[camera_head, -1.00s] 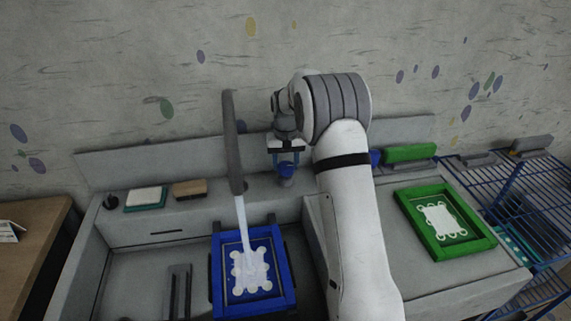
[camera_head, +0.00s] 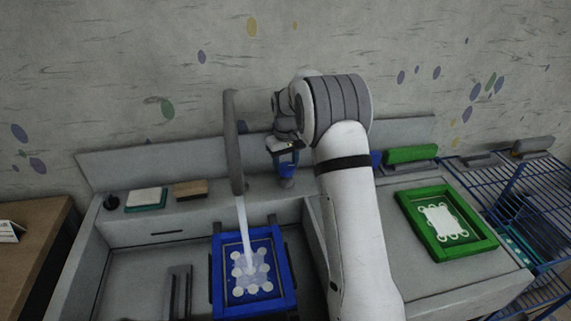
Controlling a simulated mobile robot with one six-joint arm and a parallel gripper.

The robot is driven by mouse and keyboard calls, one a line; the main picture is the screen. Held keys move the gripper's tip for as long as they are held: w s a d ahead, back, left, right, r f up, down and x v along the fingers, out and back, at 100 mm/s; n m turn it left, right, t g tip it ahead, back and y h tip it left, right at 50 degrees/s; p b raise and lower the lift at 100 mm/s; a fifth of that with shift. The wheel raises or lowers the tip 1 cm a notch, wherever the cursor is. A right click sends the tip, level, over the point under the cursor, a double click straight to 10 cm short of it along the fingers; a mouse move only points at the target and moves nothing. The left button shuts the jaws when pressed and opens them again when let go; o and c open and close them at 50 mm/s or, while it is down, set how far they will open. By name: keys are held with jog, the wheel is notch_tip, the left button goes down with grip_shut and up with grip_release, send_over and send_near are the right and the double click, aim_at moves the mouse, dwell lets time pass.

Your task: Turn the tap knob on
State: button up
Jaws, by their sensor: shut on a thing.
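The tap's dark spout (camera_head: 233,143) stands at the back of the sink, and a white stream of water (camera_head: 244,235) runs from it. The water falls onto the blue framed screen (camera_head: 285,290) lying in the sink. My gripper (camera_head: 286,166) is right of the spout, pointing down, shut on the blue tap knob (camera_head: 288,170). The knob sits on a small grey base (camera_head: 286,183) on the back ledge and is partly hidden by the fingers.
A green framed screen (camera_head: 488,243) lies on the right counter. A green block (camera_head: 410,153), a white-and-teal sponge (camera_head: 146,197) and a brown block (camera_head: 190,189) sit on the back ledge. A blue wire rack (camera_head: 510,195) stands at the right.

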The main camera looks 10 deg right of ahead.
aim_at(286, 165)
jog(key=shift+r, duration=0.1)
jog(key=o, duration=1)
jog(key=shift+c, duration=0.2)
notch_tip(286, 165, up, 8)
jog(key=shift+f+b, duration=0.15)
jog(key=shift+b, duration=0.15)
jog(key=s+r+m+t, duration=0.1)
jog(key=s+r, duration=0.3)
jog(key=s, duration=0.6)
jog(key=s+r+m+t, duration=0.1)
jog(key=s+r, duration=0.4)
jog(key=s, duration=0.5)
jog(key=s+f+m, duration=0.1)
jog(key=s+f, duration=0.3)
jog(key=s, duration=1.4)
jog(key=shift+f+t, duration=0.2)
jog(key=shift+t, duration=0.2)
